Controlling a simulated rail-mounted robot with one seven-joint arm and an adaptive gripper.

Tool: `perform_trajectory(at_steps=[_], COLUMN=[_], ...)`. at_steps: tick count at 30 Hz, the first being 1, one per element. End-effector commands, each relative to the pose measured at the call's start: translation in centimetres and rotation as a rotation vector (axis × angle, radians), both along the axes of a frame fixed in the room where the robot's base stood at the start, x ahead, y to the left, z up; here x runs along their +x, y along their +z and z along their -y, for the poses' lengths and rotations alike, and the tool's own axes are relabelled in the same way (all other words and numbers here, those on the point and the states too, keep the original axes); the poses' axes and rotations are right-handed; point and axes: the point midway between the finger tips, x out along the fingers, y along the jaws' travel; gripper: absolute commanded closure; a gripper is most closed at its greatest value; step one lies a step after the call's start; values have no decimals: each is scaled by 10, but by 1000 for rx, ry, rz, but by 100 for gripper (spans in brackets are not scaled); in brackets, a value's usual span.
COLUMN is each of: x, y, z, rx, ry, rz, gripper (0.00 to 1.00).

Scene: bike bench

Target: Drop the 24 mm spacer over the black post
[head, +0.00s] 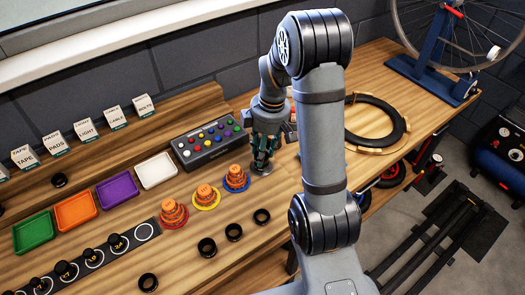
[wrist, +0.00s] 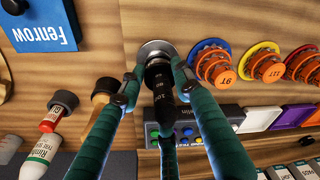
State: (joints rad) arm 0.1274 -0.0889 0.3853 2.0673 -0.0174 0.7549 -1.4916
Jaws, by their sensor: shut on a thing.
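The black post (wrist: 157,52) stands on a round silver base (wrist: 150,46) on the wooden bench, at the upper middle of the wrist view. My gripper (wrist: 156,80) has its green fingers closed from the sides on a black piece with pale lettering, in line with the post, which I take as the spacer (wrist: 160,84). Both are black, so I cannot tell where one ends or whether the spacer is around the post. In the head view my gripper (head: 264,148) is low over the silver base (head: 261,169), with the held piece mostly hidden.
Several loose black rings (head: 233,232) lie on the bench in front. Orange stepped stacks (head: 205,196) on coloured discs stand to the left. Behind are a grey button box (head: 210,141) and coloured trays (head: 117,188). A large black ring (head: 400,118) lies at right.

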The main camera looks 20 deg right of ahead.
Motion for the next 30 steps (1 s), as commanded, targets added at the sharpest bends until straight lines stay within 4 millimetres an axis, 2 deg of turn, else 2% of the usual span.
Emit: perform_trajectory(at_steps=[7,8,18,26,30], x=[0,0,0,0,1], y=[0,0,0,0,8], z=[0,0,0,0,1], rx=[0,0,0,0,0], ry=[0,0,0,0,1], rz=[0,0,0,0,3], gripper=[93,66,46,45,45])
